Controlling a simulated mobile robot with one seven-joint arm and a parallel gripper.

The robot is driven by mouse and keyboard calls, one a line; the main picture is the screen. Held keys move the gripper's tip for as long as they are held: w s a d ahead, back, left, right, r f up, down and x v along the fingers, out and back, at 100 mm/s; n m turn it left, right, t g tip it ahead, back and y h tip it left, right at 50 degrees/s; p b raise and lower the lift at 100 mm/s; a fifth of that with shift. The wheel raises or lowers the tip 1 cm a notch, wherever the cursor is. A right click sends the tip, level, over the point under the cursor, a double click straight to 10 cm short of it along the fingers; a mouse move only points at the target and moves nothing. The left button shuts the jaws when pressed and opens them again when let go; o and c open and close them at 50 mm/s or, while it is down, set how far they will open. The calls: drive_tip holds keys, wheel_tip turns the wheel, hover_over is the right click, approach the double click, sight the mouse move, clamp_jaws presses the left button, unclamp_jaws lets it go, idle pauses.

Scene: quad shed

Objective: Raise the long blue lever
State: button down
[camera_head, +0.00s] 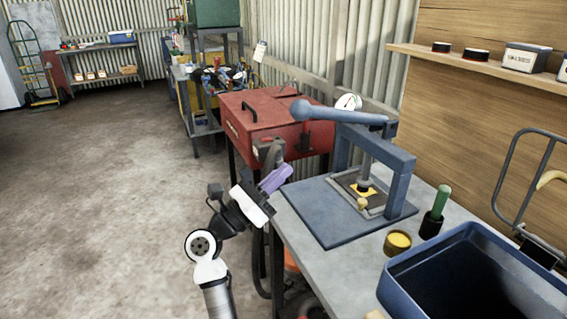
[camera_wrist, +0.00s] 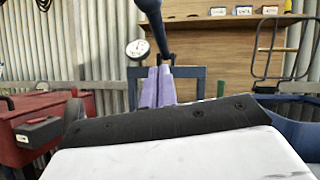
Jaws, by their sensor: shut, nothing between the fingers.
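The long blue lever (camera_head: 342,114) belongs to a blue bench press (camera_head: 400,172) on the workbench. It runs roughly level from the press top to a round knob at its left end. In the wrist view the lever (camera_wrist: 154,22) shows above my fingers, knob toward me at the top edge. My gripper (camera_head: 278,176) has purple fingers, shut and empty, left of the press and lower than the lever. In the wrist view my gripper (camera_wrist: 158,72) points toward the press frame (camera_wrist: 193,74). The fingers look apart from the lever.
A red box (camera_head: 275,125) stands behind my gripper. A dial gauge (camera_head: 348,102) is behind the lever. On the bench (camera_head: 300,232) are a brass-coloured tin (camera_head: 397,243), a green-handled tool (camera_head: 441,200) and a blue bin (camera_head: 476,232). The floor at left is clear.

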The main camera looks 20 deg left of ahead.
drive_tip(key=w+d+r+p, duration=0.4)
drive_tip(key=w+r, duration=0.2)
drive_tip(key=r, duration=0.1)
drive_tip(key=shift+w+r, duration=0.3)
drive_tip(key=shift+w, duration=0.1)
drive_tip(key=shift+r, duration=0.1)
